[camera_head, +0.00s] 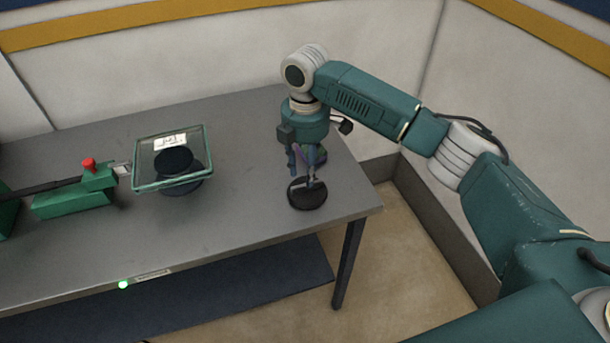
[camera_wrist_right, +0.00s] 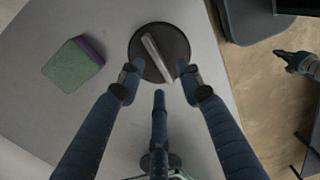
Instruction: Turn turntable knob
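The knob, a black round disc with a raised grey bar across it (camera_wrist_right: 165,58), lies on the grey table near its right end. It also shows as a dark disc in the head view (camera_head: 307,197). My right gripper (camera_head: 307,180) points down over the knob. In the right wrist view its fingers (camera_wrist_right: 160,78) are spread, with two tips at either side of the bar and a third below. I cannot tell whether they touch it. A dark gripper-like part (camera_wrist_right: 293,62) at the right edge of the wrist view looks like my left gripper; its fingers are too small to judge.
A green and purple block (camera_wrist_right: 72,65) lies beside the knob. A clear glass-like tray (camera_head: 150,183) stands over dark round parts to the left. A green device with a red button (camera_head: 88,164) stands further left. The table front (camera_head: 240,222) is clear.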

